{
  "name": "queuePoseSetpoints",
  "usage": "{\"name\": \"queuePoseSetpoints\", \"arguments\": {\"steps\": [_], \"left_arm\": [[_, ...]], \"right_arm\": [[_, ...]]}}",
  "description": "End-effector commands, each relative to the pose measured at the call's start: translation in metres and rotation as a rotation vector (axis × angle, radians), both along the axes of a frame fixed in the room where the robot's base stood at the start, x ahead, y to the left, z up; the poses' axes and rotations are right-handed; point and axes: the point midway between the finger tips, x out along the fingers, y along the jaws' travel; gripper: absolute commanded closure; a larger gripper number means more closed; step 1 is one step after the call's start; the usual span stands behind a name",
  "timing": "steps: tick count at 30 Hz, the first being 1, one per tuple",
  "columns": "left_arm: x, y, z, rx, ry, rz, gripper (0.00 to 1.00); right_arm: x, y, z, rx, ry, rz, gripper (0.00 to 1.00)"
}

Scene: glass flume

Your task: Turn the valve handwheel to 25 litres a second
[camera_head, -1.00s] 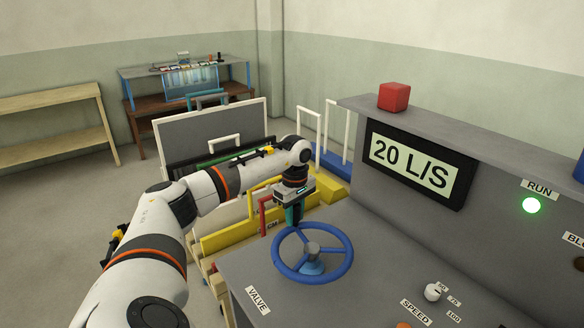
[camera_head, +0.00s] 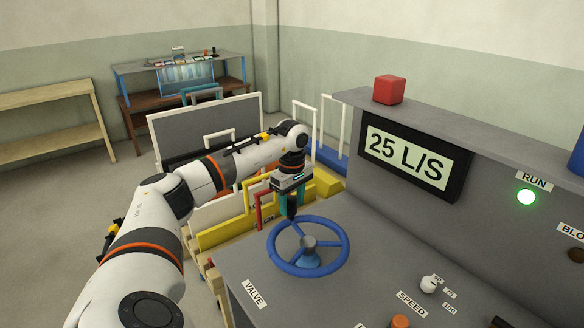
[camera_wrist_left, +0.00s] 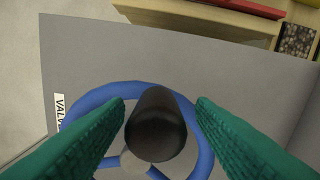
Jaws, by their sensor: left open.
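The blue valve handwheel (camera_head: 345,241) lies on the grey desk beside the VALVE label (camera_head: 254,293). A dark upright knob (camera_head: 291,208) stands at its far rim. The display (camera_head: 406,158) reads 25 L/S. My left gripper (camera_head: 292,196) is open, pointing down at the knob from above. In the left wrist view, the teal fingers of my left gripper (camera_wrist_left: 161,103) stand on either side of the black knob (camera_wrist_left: 156,125), with gaps on both sides. The blue rim (camera_wrist_left: 87,104) shows below them. My right gripper is not in view.
The desk also carries a SPEED knob (camera_head: 429,284) and an orange button (camera_head: 400,321). A green RUN lamp (camera_head: 526,197) glows on the panel. A red cube (camera_head: 389,90) sits on the ledge. Yellow boards (camera_head: 226,232) stand close behind the wheel.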

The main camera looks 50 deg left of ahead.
Motion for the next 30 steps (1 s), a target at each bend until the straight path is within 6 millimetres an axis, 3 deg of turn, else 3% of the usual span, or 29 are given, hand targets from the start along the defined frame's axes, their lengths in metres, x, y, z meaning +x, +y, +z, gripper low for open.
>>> {"name": "queuePoseSetpoints", "arguments": {"steps": [9,13,18,30], "left_arm": [[0.002,-0.001,0.068,0.0,-0.006,0.0,0.5],[0.002,-0.001,0.087,-0.001,-0.004,0.0,0.5],[0.001,-0.001,0.099,0.0,-0.001,0.0,0.5],[0.001,-0.001,0.1,0.0,-0.001,0.0,0.5]], "right_arm": [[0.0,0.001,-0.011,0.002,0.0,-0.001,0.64],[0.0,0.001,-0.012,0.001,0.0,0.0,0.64],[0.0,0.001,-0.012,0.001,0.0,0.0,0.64],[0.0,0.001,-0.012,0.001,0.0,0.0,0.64]]}}
